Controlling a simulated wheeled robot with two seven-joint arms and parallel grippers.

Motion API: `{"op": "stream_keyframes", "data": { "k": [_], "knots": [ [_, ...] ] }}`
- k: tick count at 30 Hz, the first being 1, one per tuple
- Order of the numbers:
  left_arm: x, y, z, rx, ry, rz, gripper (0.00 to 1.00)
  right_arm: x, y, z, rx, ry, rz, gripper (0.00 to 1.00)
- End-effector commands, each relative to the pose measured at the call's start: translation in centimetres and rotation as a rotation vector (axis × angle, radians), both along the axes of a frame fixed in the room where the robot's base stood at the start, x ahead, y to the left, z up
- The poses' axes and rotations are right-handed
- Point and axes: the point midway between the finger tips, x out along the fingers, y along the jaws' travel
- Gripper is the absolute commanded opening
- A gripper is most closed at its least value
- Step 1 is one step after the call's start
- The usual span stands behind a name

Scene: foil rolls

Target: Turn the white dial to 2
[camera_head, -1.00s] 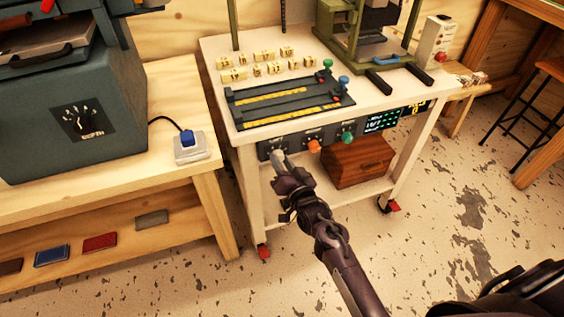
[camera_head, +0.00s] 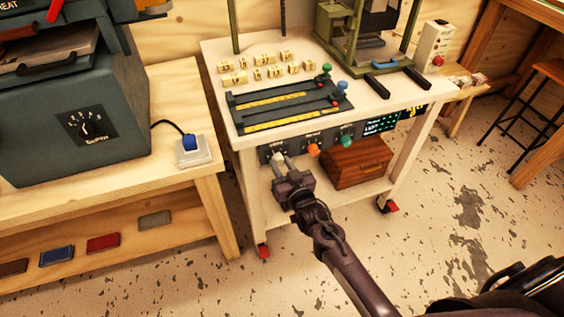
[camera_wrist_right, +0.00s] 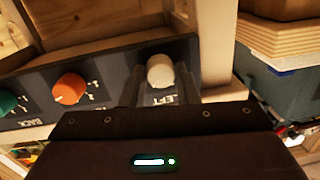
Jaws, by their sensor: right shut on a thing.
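The white dial (camera_wrist_right: 160,71) is on the dark front panel of the white cart, at the left end of the row of dials in the head view. In the right wrist view it sits between the two fingers of my right gripper (camera_wrist_right: 160,84). My left gripper is not in view.
An orange dial (camera_wrist_right: 69,89) and a green dial (camera_wrist_right: 10,102) sit beside the white one on the same panel. A small display (camera_head: 379,126) is further right. A wooden box (camera_head: 355,163) stands on the cart's lower shelf.

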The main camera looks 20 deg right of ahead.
Motion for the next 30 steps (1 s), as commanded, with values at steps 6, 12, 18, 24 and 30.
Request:
{"op": "stream_keyframes", "data": {
  "k": [6, 12, 18, 24, 30],
  "knots": [
    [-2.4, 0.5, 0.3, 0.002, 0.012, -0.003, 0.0, 0.0, 0.0, 0.2, -0.209, -0.006, 0.003, 0.05],
    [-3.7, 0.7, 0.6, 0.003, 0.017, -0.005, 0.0, 0.0, 0.0, 0.2, -0.398, -0.012, 0.004, 0.05],
    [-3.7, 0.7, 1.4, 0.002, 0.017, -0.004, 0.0, 0.0, 0.1, 0.3, -0.588, -0.019, 0.003, 0.05],
    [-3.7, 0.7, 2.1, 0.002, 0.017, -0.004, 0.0, 0.0, 0.1, 0.3, -0.777, -0.026, 0.002, 0.05],
    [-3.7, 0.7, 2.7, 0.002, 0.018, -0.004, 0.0, 0.0, 0.1, 0.3, -0.96, -0.033, 0.002, 0.05]
  ]
}}
